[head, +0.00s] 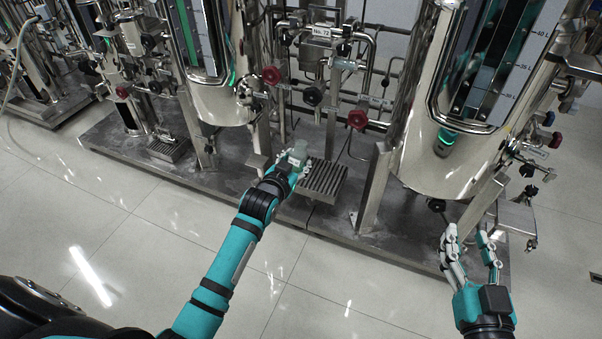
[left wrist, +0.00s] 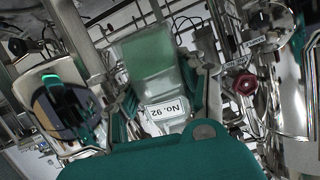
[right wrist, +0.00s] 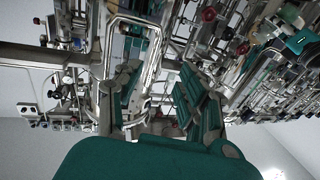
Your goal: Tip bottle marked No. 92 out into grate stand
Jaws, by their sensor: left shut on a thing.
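My left gripper (head: 291,164) is shut on a translucent bottle (head: 298,151) with green in it. In the left wrist view the bottle (left wrist: 150,58) sits between the fingers, and its white label reads No. 92, upside down in that picture. The bottle is just left of and above the slatted top of a grate stand (head: 327,178) on the skid. I cannot tell exactly how far it is tilted, and no stream shows. My right gripper (head: 472,250) is open and empty at the right, in front of the large tank.
A second grate stand (head: 168,149) stands further left on the skid. Steel tanks (head: 455,165), pipes and red and black valve knobs (head: 357,119) crowd behind the grate. A sign reading No. 72 (head: 321,32) hangs above. The tiled floor (head: 150,215) in front is clear.

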